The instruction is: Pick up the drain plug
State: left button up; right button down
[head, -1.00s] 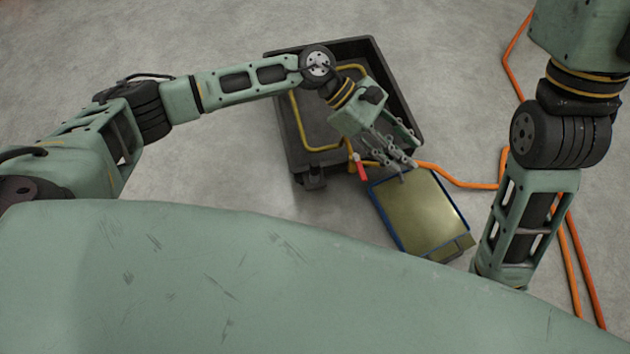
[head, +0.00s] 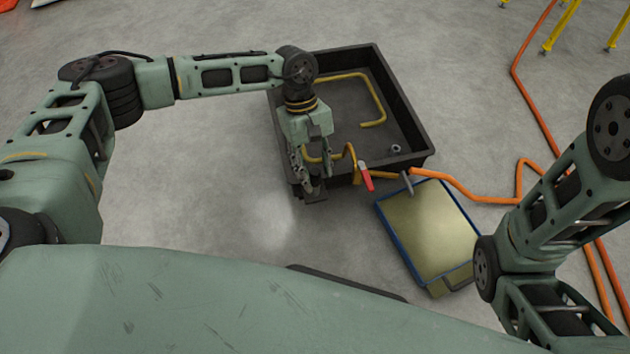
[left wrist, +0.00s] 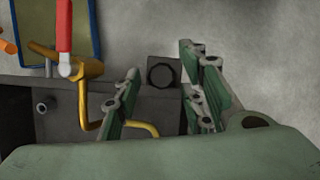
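The drain plug appears to be the dark round cap (left wrist: 162,73) on a dark square block at the black tray's outer wall, seen in the left wrist view. In the head view the block is largely hidden by my left gripper (head: 317,180). That gripper is open, pointing down at the tray's near left corner. In the left wrist view its fingers (left wrist: 161,64) stand apart on either side of the plug, with visible gaps and nothing held. My right arm is at the right of the head view, its gripper out of sight.
The black tray (head: 405,95) holds a yellow pipe (head: 373,124) and a small grey fitting (head: 396,148). A red valve handle (head: 366,176) stands beside my left gripper. A blue-edged panel (head: 428,228) lies in front. An orange hose (head: 490,198) runs right. Floor left of the tray is clear.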

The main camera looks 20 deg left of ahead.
pick_arm(q)
jog(key=shift+x, duration=0.95)
jog(key=shift+r, duration=0.1)
grip_shut()
